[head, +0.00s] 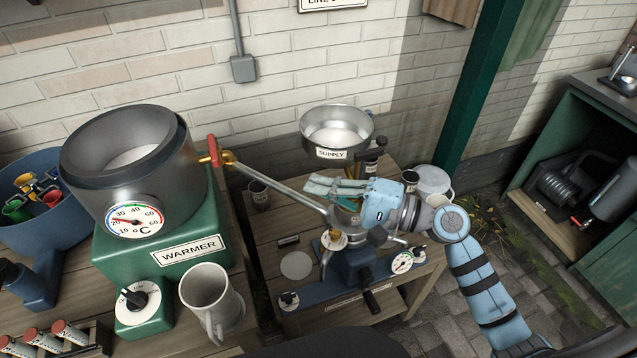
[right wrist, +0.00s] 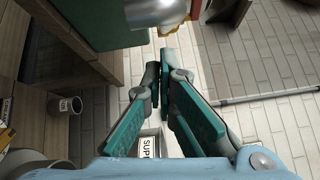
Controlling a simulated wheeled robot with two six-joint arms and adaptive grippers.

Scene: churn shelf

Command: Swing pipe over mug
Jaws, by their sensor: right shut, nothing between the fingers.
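The pipe (head: 285,190) is a thin grey tube. It runs from the brass valve with a red handle (head: 213,151) on the warmer towards the machine on the lower table, its far end near that machine's top. The beige mug (head: 207,292) stands upright in front of the warmer, left of the pipe and well apart from it. My right gripper (head: 312,186) is shut and empty, its teal fingers pointing left, close to the pipe's far half; I cannot tell whether they touch. In the right wrist view the fingers (right wrist: 164,72) converge with nothing between them. My left gripper is not in view.
The green warmer (head: 185,225) carries a large dark pot (head: 80,165). The supply bowl (head: 337,128) stands behind my right gripper. A blue machine (head: 350,262) with a gauge sits below it. A small dark cup (head: 259,195) stands on the lower table.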

